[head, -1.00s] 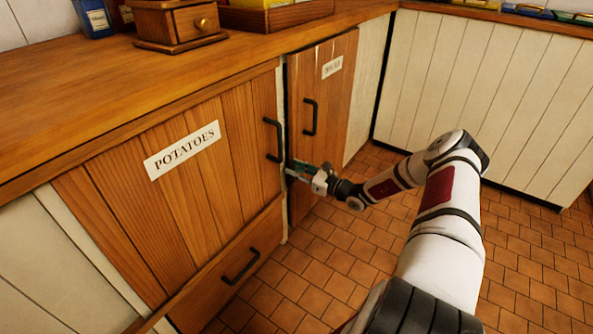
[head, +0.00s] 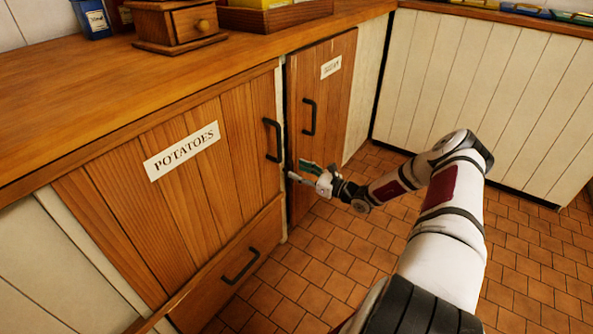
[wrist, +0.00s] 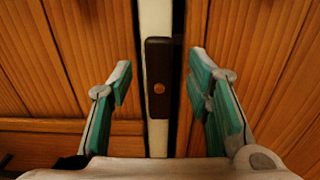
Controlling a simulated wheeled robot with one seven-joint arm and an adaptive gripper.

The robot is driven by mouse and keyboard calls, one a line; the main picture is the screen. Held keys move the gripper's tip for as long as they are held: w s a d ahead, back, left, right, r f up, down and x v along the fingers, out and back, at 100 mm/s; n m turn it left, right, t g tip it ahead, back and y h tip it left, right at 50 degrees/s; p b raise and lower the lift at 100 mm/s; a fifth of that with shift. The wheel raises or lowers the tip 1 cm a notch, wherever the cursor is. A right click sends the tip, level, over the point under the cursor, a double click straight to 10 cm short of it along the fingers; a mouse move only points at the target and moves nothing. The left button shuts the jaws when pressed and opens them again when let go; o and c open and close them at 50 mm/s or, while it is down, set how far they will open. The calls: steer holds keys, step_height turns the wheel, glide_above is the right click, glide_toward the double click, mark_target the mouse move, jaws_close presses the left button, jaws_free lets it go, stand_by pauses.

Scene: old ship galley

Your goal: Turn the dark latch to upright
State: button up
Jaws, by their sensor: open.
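The dark latch (wrist: 158,90) is a narrow dark bar with a round copper-coloured pivot. It stands upright in the wrist view, along the pale post (wrist: 156,22) between two wooden doors. My gripper (wrist: 161,58) is open, with one teal-padded finger on each side of the latch. Gaps show between both fingers and the latch, and nothing is held. In the head view my gripper (head: 297,172) is low by the post, between the potatoes door (head: 215,150) and the narrower door (head: 335,110). The latch cannot be made out clearly there.
Black handles stand close by on the potatoes door (head: 272,140) and the narrower door (head: 309,117). A drawer (head: 205,295) with a handle is below. The wooden counter (head: 110,95) overhangs above. The tiled floor (head: 530,270) to the right is clear.

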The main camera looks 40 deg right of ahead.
steer(key=v, duration=1)
steer(key=shift+r, duration=0.1)
